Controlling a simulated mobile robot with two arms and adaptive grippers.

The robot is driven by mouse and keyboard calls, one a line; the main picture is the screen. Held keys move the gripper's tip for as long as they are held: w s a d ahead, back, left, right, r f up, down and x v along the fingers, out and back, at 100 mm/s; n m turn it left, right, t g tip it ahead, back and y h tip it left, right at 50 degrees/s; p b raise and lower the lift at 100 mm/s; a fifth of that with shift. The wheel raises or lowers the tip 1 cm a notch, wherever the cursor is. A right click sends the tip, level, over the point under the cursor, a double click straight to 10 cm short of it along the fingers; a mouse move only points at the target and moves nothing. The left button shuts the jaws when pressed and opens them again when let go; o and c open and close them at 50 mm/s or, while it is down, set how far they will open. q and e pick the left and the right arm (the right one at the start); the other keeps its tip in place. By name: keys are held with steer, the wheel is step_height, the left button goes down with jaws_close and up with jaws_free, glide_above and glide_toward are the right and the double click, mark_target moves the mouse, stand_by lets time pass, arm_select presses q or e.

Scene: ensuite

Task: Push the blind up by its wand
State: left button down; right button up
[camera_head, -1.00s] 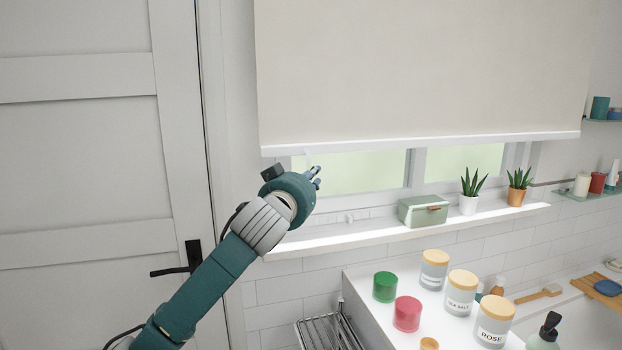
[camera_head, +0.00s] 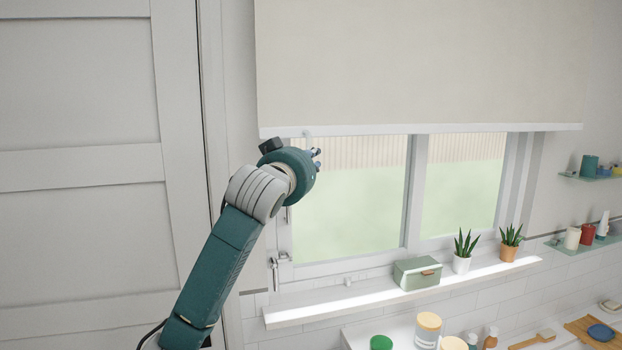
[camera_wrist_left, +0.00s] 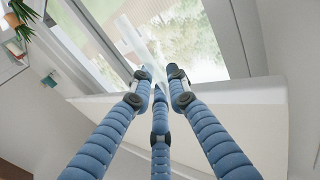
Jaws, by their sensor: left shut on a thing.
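The cream roller blind (camera_head: 420,65) covers the upper part of the window. Its white bottom bar (camera_head: 430,128) lies level, well above the sill, with most of the glass bare below it. My left gripper (camera_head: 316,158) is just under the bar's left end. In the left wrist view, the gripper's blue fingers (camera_wrist_left: 157,82) close together around the white wand (camera_wrist_left: 149,62). They are shut on it, and the wand is mostly hidden by the gripper in the head view. My right gripper is not in view.
On the sill (camera_head: 370,300) stand a green box (camera_head: 417,272) and two potted plants (camera_head: 463,252) (camera_head: 511,243). A window handle (camera_head: 280,258) is below my arm. A white door (camera_head: 80,200) is at the left. Jars (camera_head: 428,330) stand at the bottom; shelves hang at right.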

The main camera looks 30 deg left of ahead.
arm_select(q)
steer(key=p, duration=0.1)
glide_toward(318, 59)
steer(key=x, duration=0.4)
steer(key=shift+w+a+r, duration=0.2)
steer(key=shift+w, duration=0.1)
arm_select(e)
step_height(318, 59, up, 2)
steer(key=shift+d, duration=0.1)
arm_select(q)
steer(key=c, duration=1.7)
jaws_free()
steer(key=shift+s+d+f, duration=0.1)
steer(key=shift+s, duration=0.2)
steer(key=v, duration=1.1)
steer(key=shift+s, duration=0.2)
